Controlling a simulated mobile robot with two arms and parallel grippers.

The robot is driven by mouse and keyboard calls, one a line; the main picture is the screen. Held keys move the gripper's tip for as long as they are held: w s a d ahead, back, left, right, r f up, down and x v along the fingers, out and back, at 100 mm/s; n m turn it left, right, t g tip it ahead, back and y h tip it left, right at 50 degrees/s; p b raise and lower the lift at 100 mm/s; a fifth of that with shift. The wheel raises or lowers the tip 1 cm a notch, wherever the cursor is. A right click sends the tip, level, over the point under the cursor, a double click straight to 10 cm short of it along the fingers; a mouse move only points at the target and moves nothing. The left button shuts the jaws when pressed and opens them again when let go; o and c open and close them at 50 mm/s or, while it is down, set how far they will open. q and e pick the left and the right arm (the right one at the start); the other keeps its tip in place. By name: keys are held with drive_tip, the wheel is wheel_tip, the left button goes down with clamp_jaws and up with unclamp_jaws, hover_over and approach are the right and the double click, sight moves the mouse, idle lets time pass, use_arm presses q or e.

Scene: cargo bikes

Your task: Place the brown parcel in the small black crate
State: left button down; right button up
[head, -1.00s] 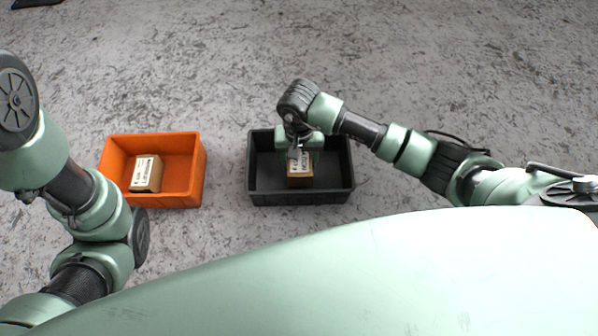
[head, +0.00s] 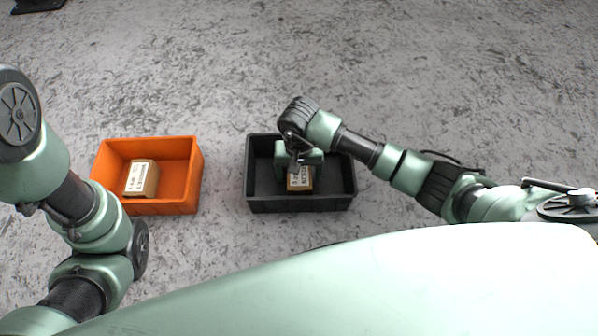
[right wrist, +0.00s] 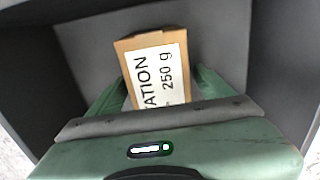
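The brown parcel (head: 300,183), a small carton with a white printed label, is inside the small black crate (head: 301,204). My right gripper (head: 299,165) is over the crate with its fingers spread to either side of the parcel. In the right wrist view the parcel (right wrist: 158,72) sits between the green fingers (right wrist: 163,92), with a gap showing at the right finger. The crate's grey walls surround it. The parcel's underside is hidden. My left arm shows at the left, but its gripper is out of view.
An orange crate (head: 192,180) stands left of the black crate and holds another brown carton (head: 142,179) with a white label. A strip of bare floor separates the two crates.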

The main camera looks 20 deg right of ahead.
wheel_tip(320, 180, up, 12)
drive_tip(key=p, duration=0.8)
drive_tip(key=shift+f+p, duration=0.15)
drive_tip(key=shift+p, duration=0.15)
drive_tip(key=shift+r, duration=0.3)
